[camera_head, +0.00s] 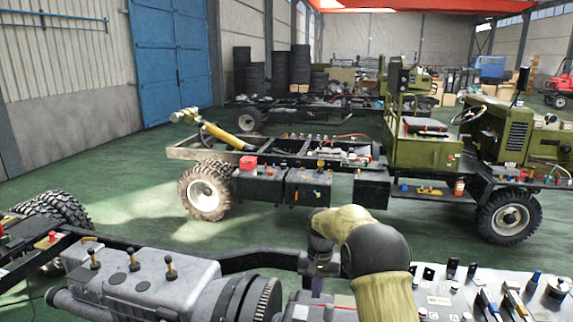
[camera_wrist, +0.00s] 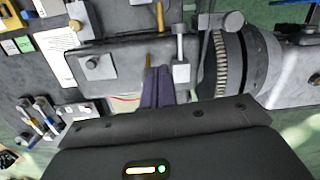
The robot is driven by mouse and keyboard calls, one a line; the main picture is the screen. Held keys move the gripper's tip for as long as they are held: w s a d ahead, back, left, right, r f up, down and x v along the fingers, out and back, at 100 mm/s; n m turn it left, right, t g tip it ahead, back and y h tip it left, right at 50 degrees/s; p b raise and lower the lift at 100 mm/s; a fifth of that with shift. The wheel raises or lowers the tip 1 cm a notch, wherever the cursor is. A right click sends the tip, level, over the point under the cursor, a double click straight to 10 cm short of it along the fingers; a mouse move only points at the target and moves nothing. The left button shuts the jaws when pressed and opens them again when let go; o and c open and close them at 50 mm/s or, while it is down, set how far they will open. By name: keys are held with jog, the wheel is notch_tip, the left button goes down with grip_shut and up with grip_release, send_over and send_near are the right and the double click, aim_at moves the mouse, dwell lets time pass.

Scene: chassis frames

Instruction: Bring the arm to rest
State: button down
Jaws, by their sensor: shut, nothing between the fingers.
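My gripper (camera_wrist: 159,72) shows in the wrist view, its dark body across the bottom and its two narrow purplish fingers together in the middle. It is shut and I see nothing held between the fingers. Behind the fingers lies grey machinery (camera_wrist: 115,62) with small levers and a toothed ring (camera_wrist: 222,65). I cannot tell whether the fingertips touch it. In the head view my tan and black arm (camera_head: 375,250) is bent at the lower middle, over the near chassis frame. The gripper cannot be made out clearly there.
A grey gearbox (camera_head: 145,285) with upright levers stands at the lower left on the near black chassis. A control panel (camera_head: 450,300) with switches is at the lower right. A green vehicle chassis (camera_head: 300,182) stands beyond. Green floor (camera_head: 120,215) is clear at the left.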

jog(key=s+d+t+b, duration=0.1)
jog(key=s+d+t, duration=0.1)
jog(key=s, duration=1.2)
jog(key=s+d+n+t+b, duration=0.1)
jog(key=s+d, duration=0.4)
jog(key=s, duration=0.9)
jog(key=shift+s+r+t+h+b, duration=0.15)
jog(key=shift+s+t+h+b, duration=0.15)
jog(key=shift+t+b, duration=0.15)
jog(key=shift+w, duration=0.1)
